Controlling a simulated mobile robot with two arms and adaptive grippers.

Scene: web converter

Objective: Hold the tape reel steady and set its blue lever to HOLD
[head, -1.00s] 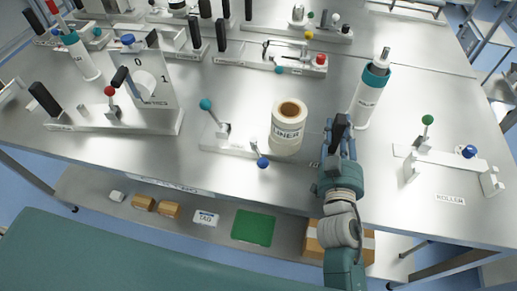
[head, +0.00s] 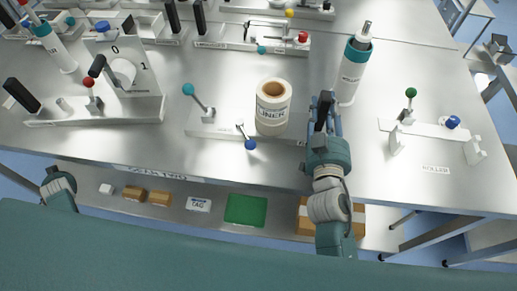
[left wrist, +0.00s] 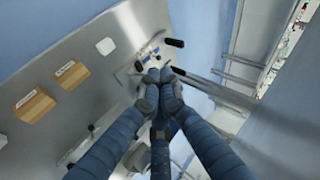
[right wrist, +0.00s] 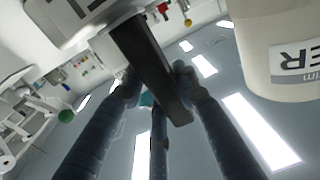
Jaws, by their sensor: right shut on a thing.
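The tape reel (head: 272,108), a white roll with a brown core marked LINER, stands upright on a flat pale base (head: 225,127) near the table's front edge. The blue lever (head: 250,145) is a thin rod with a blue ball, leaning forward at the base's front, left of the reel. Its HOLD mark cannot be read. My right gripper (head: 322,108) is shut on a black upright handle (right wrist: 150,65) just right of the reel. The reel also shows in the right wrist view (right wrist: 275,50). My left gripper (left wrist: 158,76) has its fingers together, empty, low at the table's left front.
A teal-balled lever (head: 188,89) stands left of the reel. A white cylinder with a teal collar (head: 352,72) stands behind my right gripper. A fixture with a green knob (head: 411,93) is at right, a 0/1 dial panel (head: 122,65) at left. A shelf below holds boxes.

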